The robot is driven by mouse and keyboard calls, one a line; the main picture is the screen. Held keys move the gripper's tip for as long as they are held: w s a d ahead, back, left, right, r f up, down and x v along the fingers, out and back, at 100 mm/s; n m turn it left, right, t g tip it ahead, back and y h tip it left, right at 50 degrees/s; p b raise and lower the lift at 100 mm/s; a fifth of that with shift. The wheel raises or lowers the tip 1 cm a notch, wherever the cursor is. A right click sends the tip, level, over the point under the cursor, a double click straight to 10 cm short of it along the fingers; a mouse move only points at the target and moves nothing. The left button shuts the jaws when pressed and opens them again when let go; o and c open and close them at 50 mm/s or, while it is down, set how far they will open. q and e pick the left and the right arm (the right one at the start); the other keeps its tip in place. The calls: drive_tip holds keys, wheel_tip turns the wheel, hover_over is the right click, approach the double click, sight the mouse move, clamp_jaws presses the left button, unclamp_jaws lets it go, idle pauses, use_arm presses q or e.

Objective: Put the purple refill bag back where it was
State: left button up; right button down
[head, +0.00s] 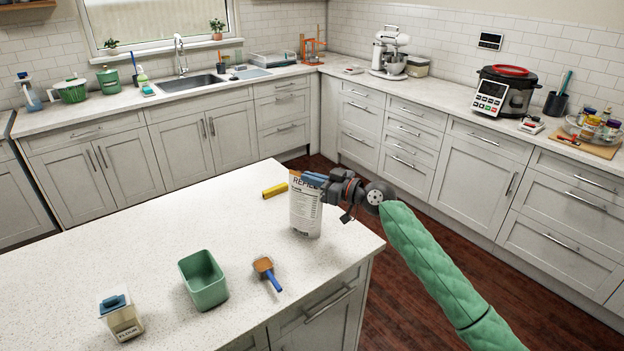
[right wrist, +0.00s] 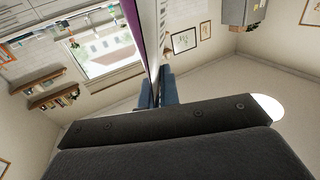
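The refill bag (head: 305,213) is upright at the right end of the island counter (head: 150,240). The face seen in the head view is white with dark "REFILL" lettering. In the right wrist view it is a thin upright sheet with a purple strip (right wrist: 133,20) on its left side. My right gripper (head: 313,180) is at its top edge, with its blue fingers on either side of the bag in the right wrist view (right wrist: 157,90), closed on it. I cannot tell whether the bag's bottom touches the counter. My left gripper is out of view.
A yellow object (head: 275,190) lies just left of the bag. The counter's left and middle are clear.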

drive_tip(key=c, duration=1.6)
unclamp_jaws()
drive_tip(key=shift+c, duration=0.2)
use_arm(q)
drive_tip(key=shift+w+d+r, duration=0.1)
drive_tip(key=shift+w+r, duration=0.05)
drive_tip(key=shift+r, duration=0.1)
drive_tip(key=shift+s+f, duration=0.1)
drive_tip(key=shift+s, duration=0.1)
